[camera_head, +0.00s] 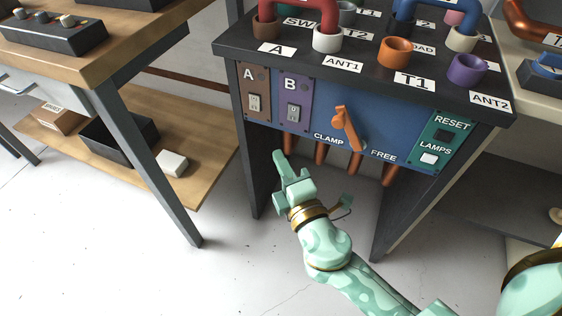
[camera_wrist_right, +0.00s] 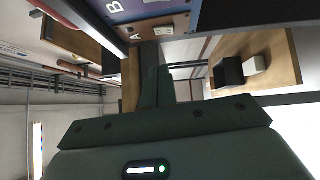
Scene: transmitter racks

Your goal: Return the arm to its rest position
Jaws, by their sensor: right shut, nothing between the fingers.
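My right arm (camera_head: 328,245), mint green with gold bands, reaches up from the lower right in the head view. Its gripper (camera_head: 281,160) is shut and empty, in front of the rack's open space, just below the panel's lower edge and left of the orange lever (camera_head: 346,128). It appears apart from the panel, though depth is hard to judge. In the right wrist view the closed fingers (camera_wrist_right: 157,72) stand up dark in the middle with nothing between them. My left gripper is not in view.
The dark rack (camera_head: 243,150) has a blue panel (camera_head: 310,108) with switches, the lever and colored sockets on top. Orange pipes (camera_head: 319,152) hang below it. A wooden bench (camera_head: 85,65) with a lower shelf (camera_head: 207,175) stands left. The floor (camera_head: 120,265) at lower left is clear.

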